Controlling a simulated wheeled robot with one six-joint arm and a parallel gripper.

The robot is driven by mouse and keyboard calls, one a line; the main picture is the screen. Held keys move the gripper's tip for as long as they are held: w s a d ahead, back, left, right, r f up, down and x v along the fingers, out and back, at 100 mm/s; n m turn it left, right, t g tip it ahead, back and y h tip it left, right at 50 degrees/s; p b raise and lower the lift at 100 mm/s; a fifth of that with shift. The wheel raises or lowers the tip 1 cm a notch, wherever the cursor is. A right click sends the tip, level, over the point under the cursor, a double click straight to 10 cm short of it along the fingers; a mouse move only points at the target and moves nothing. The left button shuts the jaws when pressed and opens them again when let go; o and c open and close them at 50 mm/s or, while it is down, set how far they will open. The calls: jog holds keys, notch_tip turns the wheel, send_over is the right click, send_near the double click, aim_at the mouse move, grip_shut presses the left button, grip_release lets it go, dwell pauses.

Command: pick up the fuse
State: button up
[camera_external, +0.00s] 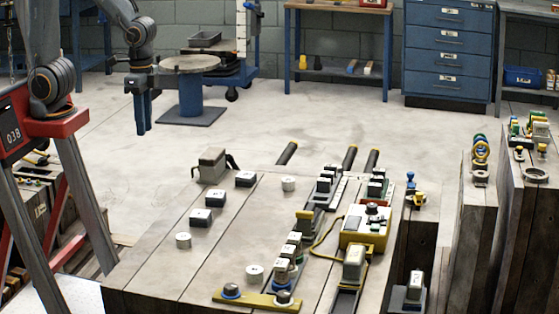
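My gripper (144,114) hangs from the arm at the upper left, with its dark blue fingers pointing down. It is well above and away from the wooden table (145,262), with nothing visible between the fingers. The view is too small to tell how far apart they are. I cannot tell for sure which thing is the fuse. Small candidates on the table are a dark block with a pale top (208,217), a similar block (245,179) behind it, and short white cylinders at the left (183,240), back (289,184) and front (254,274).
A grey box (213,164) stands at the table's back left. A yellow-edged meter (364,227) with a yellow cable and rows of dark blocks (326,184) crowd the right side. A yellow bar (256,300) lies at the front. The table's middle is mostly clear.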

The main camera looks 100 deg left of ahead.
jog(key=w+a+t+b, duration=0.3)
jog(key=w+t, duration=1)
jog(key=w, duration=3.1)
jog(key=p, duration=0.2)
send_near(335, 196)
jog(key=shift+w+d+r, duration=0.25)
jog(key=shift+w+r, duration=0.8)
jog(key=shift+r, duration=0.05)
jog(key=shift+w+f+t, duration=0.15)
jog(key=shift+f+t, duration=0.1)
jog(key=shift+t, duration=0.05)
jog(key=shift+f+p+x, duration=0.2)
jog(key=shift+p+x, duration=0.15)
jog(key=shift+x, duration=3.4)
jog(key=shift+a, duration=0.15)
jog(key=shift+c, duration=0.4)
grip_shut()
